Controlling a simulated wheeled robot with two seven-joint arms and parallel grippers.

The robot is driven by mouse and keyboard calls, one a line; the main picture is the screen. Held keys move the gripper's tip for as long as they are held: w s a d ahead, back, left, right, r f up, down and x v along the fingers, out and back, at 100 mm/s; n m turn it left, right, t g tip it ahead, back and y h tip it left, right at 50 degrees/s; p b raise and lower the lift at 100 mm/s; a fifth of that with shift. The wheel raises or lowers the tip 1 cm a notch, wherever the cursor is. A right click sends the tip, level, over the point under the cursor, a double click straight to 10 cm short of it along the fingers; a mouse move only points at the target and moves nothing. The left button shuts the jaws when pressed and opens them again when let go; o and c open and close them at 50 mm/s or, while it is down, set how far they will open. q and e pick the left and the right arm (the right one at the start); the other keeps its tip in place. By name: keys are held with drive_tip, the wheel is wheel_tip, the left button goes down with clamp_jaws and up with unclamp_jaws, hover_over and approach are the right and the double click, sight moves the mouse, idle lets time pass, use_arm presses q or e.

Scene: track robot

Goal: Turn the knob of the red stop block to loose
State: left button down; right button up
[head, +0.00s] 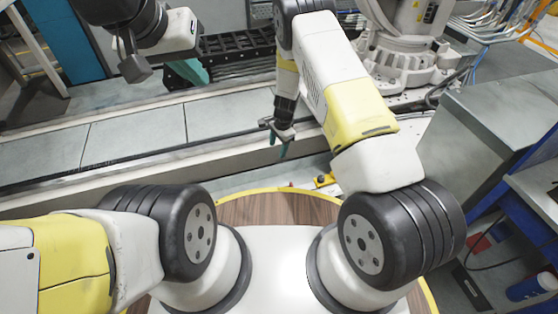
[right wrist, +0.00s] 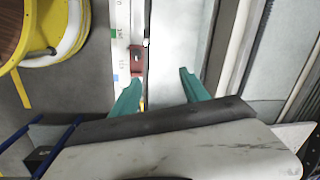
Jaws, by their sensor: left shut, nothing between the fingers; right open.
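The red stop block (right wrist: 138,60) sits on a pale rail with a printed scale (right wrist: 121,45) in the right wrist view. It lies beyond and slightly left of the gap between my right fingertips. I cannot make out its knob or the knob's setting. My right gripper (right wrist: 158,84) is open and empty, its two teal fingers apart. It also shows in the head view (head: 277,144), pointing down above the track. My left gripper (head: 187,72) is shut and empty at the upper left of the head view, away from the block.
A round wooden top with a yellow rim (head: 245,197) is close to my body. Long grey slabs (head: 135,130) run along the track. A white robot arm base (head: 405,60) stands behind, and a grey cabinet (head: 490,120) is at right.

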drive_tip(key=shift+m+h, duration=0.6)
drive_tip(key=shift+m, duration=0.1)
drive_tip(key=s+f, duration=0.1)
drive_tip(key=f, duration=0.3)
drive_tip(key=s+f, duration=0.2)
drive_tip(key=f, duration=0.3)
drive_tip(key=s+f, duration=0.1)
drive_tip(key=f, duration=0.4)
drive_tip(key=shift+s+d+f, duration=0.25)
drive_tip(key=shift+s+d, duration=0.05)
drive_tip(key=shift+d, duration=0.05)
wheel_tip(320, 180, down, 6)
drive_tip(key=shift+f, duration=0.1)
drive_tip(key=shift+w+f, duration=0.1)
drive_tip(key=shift+f, duration=0.55)
drive_tip(key=shift+a, duration=0.1)
clamp_jaws()
